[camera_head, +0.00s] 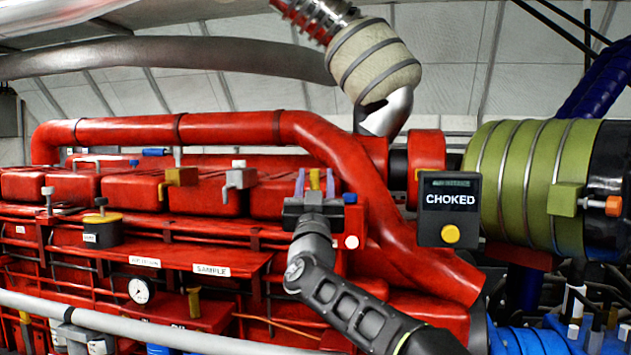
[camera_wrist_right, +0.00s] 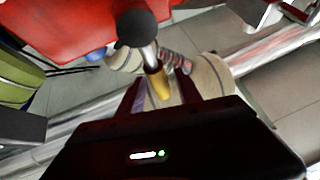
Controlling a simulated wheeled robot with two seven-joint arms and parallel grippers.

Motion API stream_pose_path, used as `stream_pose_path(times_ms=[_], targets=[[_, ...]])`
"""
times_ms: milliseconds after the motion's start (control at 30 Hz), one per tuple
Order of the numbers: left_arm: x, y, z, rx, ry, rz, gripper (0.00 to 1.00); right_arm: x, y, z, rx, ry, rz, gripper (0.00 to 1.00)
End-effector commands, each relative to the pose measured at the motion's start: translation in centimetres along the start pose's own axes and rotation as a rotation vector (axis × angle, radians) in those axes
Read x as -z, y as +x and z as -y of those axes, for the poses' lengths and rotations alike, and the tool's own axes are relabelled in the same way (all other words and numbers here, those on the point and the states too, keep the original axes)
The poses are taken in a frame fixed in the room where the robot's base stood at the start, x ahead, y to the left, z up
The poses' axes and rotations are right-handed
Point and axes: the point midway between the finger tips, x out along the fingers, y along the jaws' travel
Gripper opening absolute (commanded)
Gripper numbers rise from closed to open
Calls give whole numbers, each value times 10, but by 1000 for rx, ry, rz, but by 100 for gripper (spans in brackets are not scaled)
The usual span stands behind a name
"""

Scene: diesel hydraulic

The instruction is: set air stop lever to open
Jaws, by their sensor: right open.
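A yellow lever (camera_head: 315,178) stands upright in the head view, in front of the red engine; I take it for the air stop lever, but no label shows it. My right gripper (camera_head: 315,184) is open, with one purple finger on each side of the lever and no clear contact. In the right wrist view, the yellow part of a lever (camera_wrist_right: 158,84) shows between the fingers of my right gripper (camera_wrist_right: 161,88), with a metal shaft and a dark round knob above it. The lever's base is hidden behind the gripper. My left gripper is not in view.
A black display (camera_head: 450,203) reading CHOKED, with a yellow button, is right of the gripper. A grey lever (camera_head: 240,177) and a yellow-brown lever (camera_head: 178,178) stand to the left. A thick red pipe (camera_head: 345,150) curves close by. A grey rail (camera_head: 150,328) crosses the front.

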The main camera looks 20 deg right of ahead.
Motion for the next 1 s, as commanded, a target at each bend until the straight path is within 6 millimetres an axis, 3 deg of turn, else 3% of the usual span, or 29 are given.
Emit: stream_pose_path(times_ms=[267, 467, 800, 1000], targets=[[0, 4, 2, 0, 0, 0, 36, -1, -8, 0, 1, 0, 0, 41], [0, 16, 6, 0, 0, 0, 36, -3, -36, 0, 1, 1, 1, 41], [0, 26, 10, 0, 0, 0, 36, 45, -100, 0, 1, 3, -2, 41], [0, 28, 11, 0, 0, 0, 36, 61, -124, 1, 1, 2, 0, 41]])
